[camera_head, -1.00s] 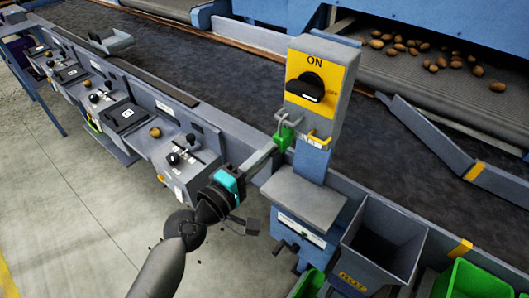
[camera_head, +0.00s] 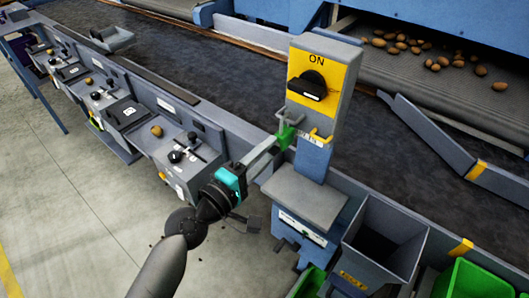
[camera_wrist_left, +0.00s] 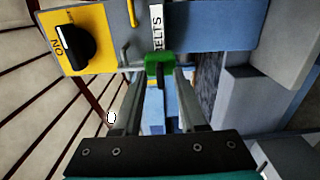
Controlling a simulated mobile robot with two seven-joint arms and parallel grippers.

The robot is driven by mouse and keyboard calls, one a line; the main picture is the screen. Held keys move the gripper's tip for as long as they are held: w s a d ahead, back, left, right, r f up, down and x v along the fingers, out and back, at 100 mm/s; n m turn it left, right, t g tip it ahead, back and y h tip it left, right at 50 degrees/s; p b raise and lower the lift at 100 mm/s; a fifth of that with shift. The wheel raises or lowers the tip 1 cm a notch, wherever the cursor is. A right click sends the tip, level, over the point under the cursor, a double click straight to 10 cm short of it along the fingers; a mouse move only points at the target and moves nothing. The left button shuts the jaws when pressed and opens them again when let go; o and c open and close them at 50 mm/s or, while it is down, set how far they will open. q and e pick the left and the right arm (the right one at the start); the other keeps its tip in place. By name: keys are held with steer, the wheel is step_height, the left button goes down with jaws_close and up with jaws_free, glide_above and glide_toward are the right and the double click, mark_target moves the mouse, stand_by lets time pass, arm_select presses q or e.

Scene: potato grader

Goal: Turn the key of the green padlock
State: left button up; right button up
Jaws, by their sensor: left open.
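The green padlock (camera_head: 286,136) hangs from a grey hasp at the lower left of the switch box, below the yellow plate (camera_head: 322,84) marked ON with its black rotary handle. My left gripper (camera_head: 274,144) reaches up to the padlock from the lower left. In the left wrist view, its two fingers (camera_wrist_left: 158,82) are apart, and the padlock (camera_wrist_left: 159,60) sits at or just beyond their tips. A small dark piece, perhaps the key, shows under the padlock between the fingers. I cannot tell whether the fingers touch it. My right gripper is not in view.
A grey shelf (camera_head: 304,199) juts out below the switch box. A grey hopper (camera_head: 386,242) and a green bin (camera_head: 470,280) stand at the lower right. A row of grey control stations (camera_head: 130,116) runs to the left along the dark belt (camera_head: 200,70).

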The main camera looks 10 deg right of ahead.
arm_select(q)
steer(key=shift+s+a, duration=0.1)
steer(key=b+v, duration=0.4)
steer(key=v, duration=1.1)
